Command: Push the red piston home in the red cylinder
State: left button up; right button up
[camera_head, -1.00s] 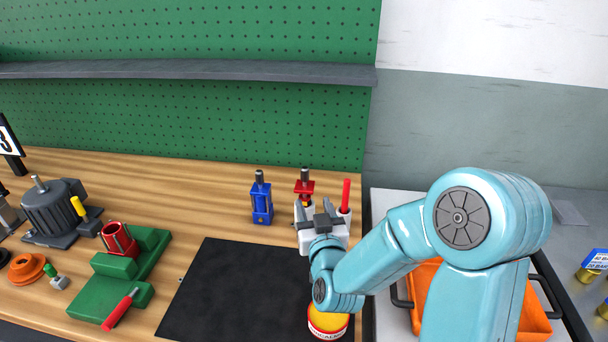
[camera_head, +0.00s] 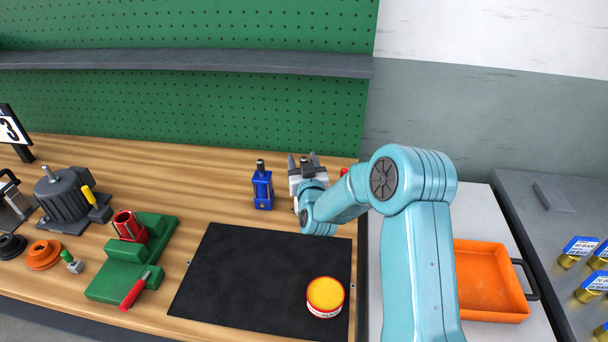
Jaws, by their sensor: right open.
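The red cylinder (camera_head: 126,228) stands upright in a green fixture (camera_head: 152,252) at the left of the bench. I cannot make out clearly what is inside it. My right gripper (camera_head: 303,160) is open at the back right of the bench, its two fingers pointing away from me. It is far from the red cylinder. My left gripper is not in view.
A blue piece with a dark top (camera_head: 263,188) stands just left of my right gripper. A yellow-topped tin (camera_head: 325,296) sits on the black mat (camera_head: 240,275), otherwise clear. A grey motor (camera_head: 62,198) stands far left.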

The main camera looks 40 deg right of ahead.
grip_shut()
jog(key=shift+r, duration=0.1)
notch_tip(320, 180, up, 20)
dwell(0.8)
